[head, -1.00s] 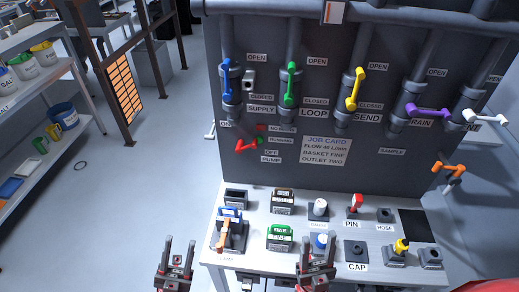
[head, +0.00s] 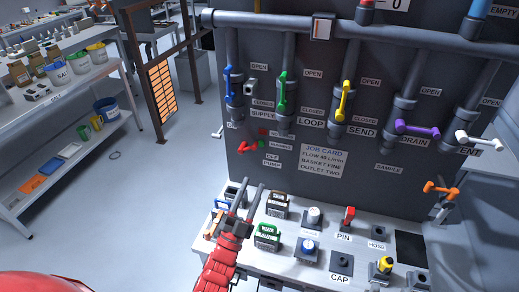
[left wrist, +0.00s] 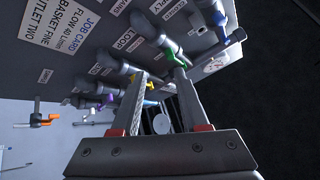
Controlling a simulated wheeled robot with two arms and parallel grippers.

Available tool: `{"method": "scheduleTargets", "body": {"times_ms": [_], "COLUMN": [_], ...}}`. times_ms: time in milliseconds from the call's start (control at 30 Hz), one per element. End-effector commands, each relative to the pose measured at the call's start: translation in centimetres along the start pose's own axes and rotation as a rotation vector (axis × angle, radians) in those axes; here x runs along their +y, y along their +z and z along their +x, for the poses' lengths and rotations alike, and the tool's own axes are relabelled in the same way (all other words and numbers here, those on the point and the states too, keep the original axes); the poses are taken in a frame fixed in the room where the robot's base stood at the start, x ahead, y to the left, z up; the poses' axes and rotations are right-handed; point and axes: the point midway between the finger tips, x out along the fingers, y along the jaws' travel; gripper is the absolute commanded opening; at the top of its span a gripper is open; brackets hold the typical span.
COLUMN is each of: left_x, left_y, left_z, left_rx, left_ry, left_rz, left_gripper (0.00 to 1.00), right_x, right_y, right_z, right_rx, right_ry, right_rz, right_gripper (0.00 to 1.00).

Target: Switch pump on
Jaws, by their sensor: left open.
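The pump switch, a small red handle (head: 247,148), is on the dark panel in the head view, left of the OFF and PUMP labels. Small green and red marks (head: 262,137) sit just above it, beside the RUNNING label. My left gripper (head: 248,187) reaches up from below, in front of the shelf, with its fingers apart and empty. In the picture its fingertips are just below the red handle, apart from it. In the left wrist view the open fingers (left wrist: 160,74) point toward the panel's valves; I cannot make out the red handle there. My right gripper is out of view.
Blue (head: 229,85), green (head: 282,92), yellow (head: 344,100), purple (head: 416,128) and white (head: 478,140) valve handles are on the panel. The shelf below (head: 310,268) holds several blocks and fittings. An orange handle (head: 440,188) is at right. Open floor lies left.

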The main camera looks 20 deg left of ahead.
Motion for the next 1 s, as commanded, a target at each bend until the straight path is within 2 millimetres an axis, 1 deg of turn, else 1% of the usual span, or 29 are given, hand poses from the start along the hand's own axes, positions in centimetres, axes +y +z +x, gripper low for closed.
{"method": "scheduleTargets", "body": {"times_ms": [33, 200, 300, 333, 400, 467, 567, 633, 733, 1000], "left_x": [0.0, -0.1, -0.6, -0.8, -1.0, -1.1, -1.1, -1.0, -1.0, -0.5], "left_y": [1.4, 6.6, 9.0, 9.5, 10.4, 10.8, 11.2, 11.6, 12.0, 14.0], "left_z": [0.8, 2.0, 2.3, 2.3, 2.3, 2.4, 2.9, 3.7, 5.4, 9.6], "left_rx": [-0.051, -0.25, -0.341, -0.359, -0.393, -0.409, -0.417, -0.419, -0.413, -0.414], "left_ry": [0.025, 0.115, 0.154, 0.161, 0.176, 0.183, 0.186, 0.187, 0.183, 0.184], "left_rz": [0.05, 0.227, 0.307, 0.323, 0.353, 0.365, 0.37, 0.368, 0.367, 0.365], "left_gripper": [0.44, 0.44, 0.44, 0.44, 0.44, 0.44, 0.44, 0.44, 0.44, 0.44], "right_x": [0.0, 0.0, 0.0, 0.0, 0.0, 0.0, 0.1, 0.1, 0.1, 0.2], "right_y": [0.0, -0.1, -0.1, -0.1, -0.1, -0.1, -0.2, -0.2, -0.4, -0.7], "right_z": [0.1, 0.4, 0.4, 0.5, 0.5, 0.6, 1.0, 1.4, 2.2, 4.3], "right_rx": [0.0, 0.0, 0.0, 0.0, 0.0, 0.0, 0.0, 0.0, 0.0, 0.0], "right_ry": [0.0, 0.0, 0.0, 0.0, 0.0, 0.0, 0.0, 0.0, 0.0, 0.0], "right_rz": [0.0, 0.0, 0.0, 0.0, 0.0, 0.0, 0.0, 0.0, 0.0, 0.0], "right_gripper": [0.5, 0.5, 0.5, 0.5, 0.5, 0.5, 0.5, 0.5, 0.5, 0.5]}}
